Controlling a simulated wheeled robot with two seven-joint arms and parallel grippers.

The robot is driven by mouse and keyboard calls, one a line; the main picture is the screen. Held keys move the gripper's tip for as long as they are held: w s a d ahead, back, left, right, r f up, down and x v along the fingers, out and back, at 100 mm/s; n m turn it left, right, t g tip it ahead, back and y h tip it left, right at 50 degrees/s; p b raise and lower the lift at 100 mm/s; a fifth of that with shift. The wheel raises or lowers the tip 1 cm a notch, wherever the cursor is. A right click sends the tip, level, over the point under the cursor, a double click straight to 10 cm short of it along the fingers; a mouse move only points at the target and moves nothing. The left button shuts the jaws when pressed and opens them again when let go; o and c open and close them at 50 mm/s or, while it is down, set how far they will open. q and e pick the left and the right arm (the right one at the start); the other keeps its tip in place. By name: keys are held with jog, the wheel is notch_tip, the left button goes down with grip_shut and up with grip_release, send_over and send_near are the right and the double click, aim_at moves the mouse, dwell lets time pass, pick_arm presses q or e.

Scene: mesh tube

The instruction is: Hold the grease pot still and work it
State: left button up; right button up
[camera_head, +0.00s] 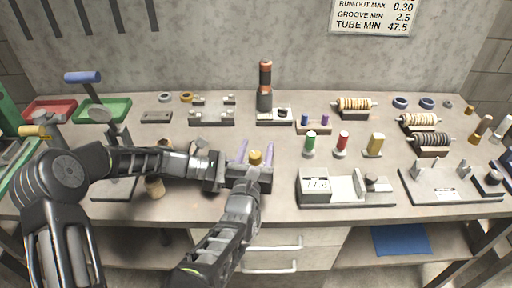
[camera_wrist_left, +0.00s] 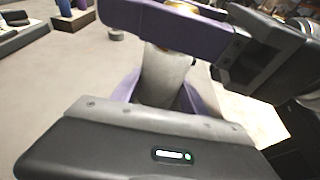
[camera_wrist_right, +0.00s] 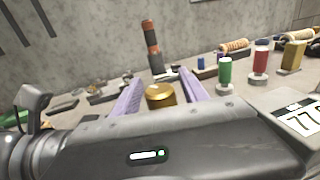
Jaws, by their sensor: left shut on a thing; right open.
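The grease pot shows its brass cap (camera_head: 255,157) near the table's front edge in the head view. In the left wrist view its grey body (camera_wrist_left: 166,78) stands between the purple fingers of my left gripper (camera_wrist_left: 163,92), which is shut on it. In the head view the left fingers are hidden behind my right gripper. My right gripper (camera_head: 256,152) is open, its purple fingers apart on either side of the cap. The right wrist view shows the brass cap (camera_wrist_right: 160,95) between those fingers, with gaps at both sides. The pot's base is hidden.
A grey gauge reading 77.6 (camera_head: 345,196) stands close to the right of my grippers. Green (camera_head: 310,143) and red (camera_head: 342,144) bobbins and a yellow block (camera_head: 375,145) stand behind it. A black-and-orange cylinder (camera_head: 265,85) stands at the back. A tan cylinder (camera_head: 155,186) is beside my left arm.

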jog(key=shift+d+f, duration=0.1)
jog(key=shift+w+d+f+n+y, duration=0.1)
jog(key=shift+d+f+n+y, duration=0.05)
jog(key=shift+f+n+y, duration=0.2)
